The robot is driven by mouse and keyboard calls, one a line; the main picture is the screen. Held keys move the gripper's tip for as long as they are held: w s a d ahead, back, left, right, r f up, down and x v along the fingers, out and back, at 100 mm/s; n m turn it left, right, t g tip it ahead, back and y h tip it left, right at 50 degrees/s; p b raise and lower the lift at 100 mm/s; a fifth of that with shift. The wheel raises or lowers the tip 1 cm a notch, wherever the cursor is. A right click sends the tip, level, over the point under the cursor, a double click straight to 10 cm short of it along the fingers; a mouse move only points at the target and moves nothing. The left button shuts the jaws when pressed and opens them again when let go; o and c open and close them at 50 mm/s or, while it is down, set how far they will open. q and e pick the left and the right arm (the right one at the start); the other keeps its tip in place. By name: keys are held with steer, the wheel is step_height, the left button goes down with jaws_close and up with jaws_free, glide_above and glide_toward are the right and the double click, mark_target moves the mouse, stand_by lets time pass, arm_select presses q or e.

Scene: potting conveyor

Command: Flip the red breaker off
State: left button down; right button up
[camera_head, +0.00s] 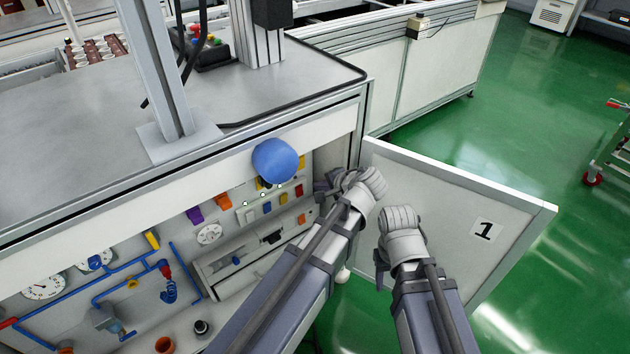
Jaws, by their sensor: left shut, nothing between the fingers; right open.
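A small red breaker (299,190) sits at the right end of a row of coloured switches on the panel inside the open cabinet. Whether its lever is up or down is too small to tell. My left gripper (322,186) is shut and empty, just to the right of the red breaker and very close to it; I cannot tell whether they touch. My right gripper (398,222) is open, in front of the cabinet door and away from the panel.
The cabinet door (520,225), marked 1, stands open on the right. A blue (267,207) and an orange switch (283,198) sit left of the red one. A blue dome (275,161) overhangs the panel. Gauges and blue pipes fill the lower left.

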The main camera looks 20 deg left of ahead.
arm_select(q)
steer(key=shift+r+p+v, duration=0.2)
steer(key=shift+p+v, duration=0.4)
steer(key=shift+v, duration=0.55)
arm_select(e)
steer(key=shift+r, duration=0.95)
arm_select(q)
steer(key=shift+w+a, duration=0.1)
